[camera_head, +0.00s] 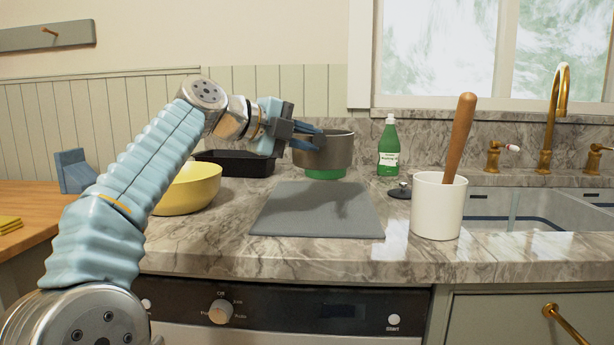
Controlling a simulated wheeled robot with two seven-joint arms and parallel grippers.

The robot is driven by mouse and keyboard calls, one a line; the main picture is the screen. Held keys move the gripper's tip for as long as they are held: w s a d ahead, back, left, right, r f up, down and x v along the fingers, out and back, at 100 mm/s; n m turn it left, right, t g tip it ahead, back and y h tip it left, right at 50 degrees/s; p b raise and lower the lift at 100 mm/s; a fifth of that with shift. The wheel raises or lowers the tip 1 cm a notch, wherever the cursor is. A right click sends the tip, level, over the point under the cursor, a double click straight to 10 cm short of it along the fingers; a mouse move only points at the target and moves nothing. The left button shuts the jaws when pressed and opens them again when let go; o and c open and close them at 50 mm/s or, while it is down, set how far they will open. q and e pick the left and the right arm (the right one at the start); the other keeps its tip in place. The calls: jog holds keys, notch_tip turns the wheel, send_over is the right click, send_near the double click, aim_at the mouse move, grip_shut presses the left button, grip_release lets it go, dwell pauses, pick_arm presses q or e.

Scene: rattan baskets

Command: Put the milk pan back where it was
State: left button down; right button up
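The milk pan (328,153) is a grey metal pan, upright, at the middle of the counter's back part. My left gripper (308,139) reaches in from the left and its blue fingers close at the pan's left side near the rim. The pan's handle is not visible, hidden by the gripper. A green round thing (325,174) shows just under the pan; I cannot tell whether the pan rests on it or hangs above it. My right gripper is not in view.
A grey mat (290,215) lies clear in front, with a shadow on it. A yellow bowl (190,190) and black tray (235,162) stand left. A green bottle (389,150), a dark lid-like piece (400,191) and a white crock (437,212) with a wooden tool stand right, before the sink (540,212).

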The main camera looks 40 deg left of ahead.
aim_at(305, 167)
pick_arm(q)
jog(key=w+f, duration=0.1)
jog(key=w+a+f, duration=0.1)
jog(key=f, duration=0.1)
jog(key=shift+a, duration=0.2)
jog(key=f, duration=0.2)
jog(key=w+a+f, duration=0.1)
jog(key=f, duration=0.1)
jog(key=shift+w+b, duration=0.1)
jog(key=shift+b, duration=0.3)
jog(key=shift+f, duration=0.55)
jog(key=shift+f, duration=0.15)
jog(key=c, duration=1)
grip_release()
